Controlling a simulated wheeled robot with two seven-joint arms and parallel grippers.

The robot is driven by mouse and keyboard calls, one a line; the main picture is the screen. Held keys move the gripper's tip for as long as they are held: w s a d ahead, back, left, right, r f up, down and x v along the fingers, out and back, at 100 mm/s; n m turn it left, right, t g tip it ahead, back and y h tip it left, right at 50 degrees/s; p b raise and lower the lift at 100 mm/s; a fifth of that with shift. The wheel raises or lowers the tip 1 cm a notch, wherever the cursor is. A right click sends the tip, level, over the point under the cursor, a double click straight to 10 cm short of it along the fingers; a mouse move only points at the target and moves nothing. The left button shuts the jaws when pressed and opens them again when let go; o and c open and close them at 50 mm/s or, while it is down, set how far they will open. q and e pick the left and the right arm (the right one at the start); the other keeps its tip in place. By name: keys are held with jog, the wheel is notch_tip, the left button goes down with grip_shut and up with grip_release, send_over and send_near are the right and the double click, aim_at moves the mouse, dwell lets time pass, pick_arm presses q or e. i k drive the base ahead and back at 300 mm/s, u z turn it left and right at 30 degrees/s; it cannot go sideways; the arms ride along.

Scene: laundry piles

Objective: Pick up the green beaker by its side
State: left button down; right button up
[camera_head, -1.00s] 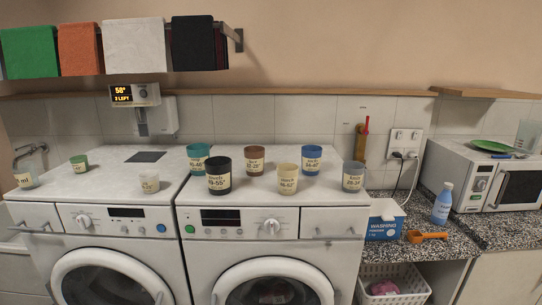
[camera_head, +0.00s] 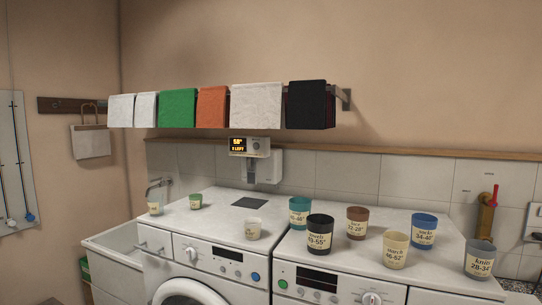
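A small green beaker (camera_head: 195,202) with a pale label stands upright on the top of the left washing machine (camera_head: 222,216), towards its left side. A pale, label-bearing beaker (camera_head: 155,208) stands to its left under a tap, and a white beaker (camera_head: 253,229) stands to its right. A larger teal beaker (camera_head: 300,211) stands on the right machine. Neither of my grippers is in view.
The right machine also holds a black beaker (camera_head: 320,234), a brown one (camera_head: 357,223), a cream one (camera_head: 395,249), a blue one (camera_head: 424,231) and a grey one (camera_head: 479,258). A dispenser with a display (camera_head: 250,146) hangs behind. Folded towels (camera_head: 178,108) lie on a shelf above.

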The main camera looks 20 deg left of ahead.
aim_at(195, 200)
jog(key=u, duration=1.3)
